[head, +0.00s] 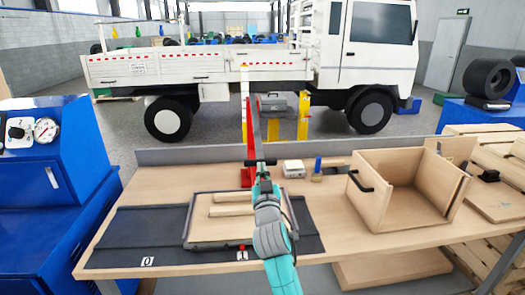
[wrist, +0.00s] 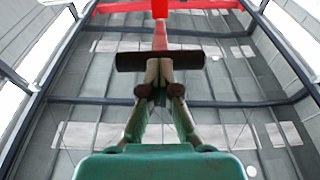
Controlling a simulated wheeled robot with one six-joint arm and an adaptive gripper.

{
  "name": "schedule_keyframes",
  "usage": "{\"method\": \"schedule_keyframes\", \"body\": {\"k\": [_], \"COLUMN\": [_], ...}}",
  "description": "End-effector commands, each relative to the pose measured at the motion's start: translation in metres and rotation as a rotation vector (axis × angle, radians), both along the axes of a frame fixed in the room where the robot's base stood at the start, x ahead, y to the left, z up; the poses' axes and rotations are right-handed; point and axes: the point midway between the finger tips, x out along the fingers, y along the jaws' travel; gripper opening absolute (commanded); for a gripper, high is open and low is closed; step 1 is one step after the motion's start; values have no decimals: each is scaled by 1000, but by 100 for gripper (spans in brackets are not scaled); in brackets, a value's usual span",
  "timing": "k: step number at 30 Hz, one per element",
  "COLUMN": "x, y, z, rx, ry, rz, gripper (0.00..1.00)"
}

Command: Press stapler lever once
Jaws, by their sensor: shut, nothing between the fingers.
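The stapler has a red base (head: 246,178) on the bench, partly hidden by my arm. A long red and grey lever (head: 254,130) shows above it, with a dark crossbar (head: 270,162) at its near, lower end in the picture. In the wrist view, the red lever (wrist: 160,32) runs up the picture behind the dark crossbar (wrist: 130,61). My gripper (head: 262,170) is shut and empty, right at the crossbar. In the wrist view, its fingertips (wrist: 160,66) overlap the crossbar's middle; I cannot tell whether they touch it.
A tray (head: 187,240) with wooden strips lies on a dark mat (head: 130,225) under and left of my arm. An open wooden box (head: 400,222) stands at the right. A small white device (head: 293,169) and a blue-handled brush (head: 317,170) lie between.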

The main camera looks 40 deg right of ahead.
Motion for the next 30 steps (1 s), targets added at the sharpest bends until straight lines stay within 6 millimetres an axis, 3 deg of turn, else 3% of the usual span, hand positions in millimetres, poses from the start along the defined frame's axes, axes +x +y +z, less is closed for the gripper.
{"method": "schedule_keyframes", "body": {"k": [1,6,12,30], "x": [5,18,30,36], "y": [-4,-13,-21,-26], "z": [-16,-49,-72,-84], "rx": [2,2,1,6], "ry": [8,7,4,5], "rz": [-2,-3,-2,-5], "gripper": [0,0,0,0]}}
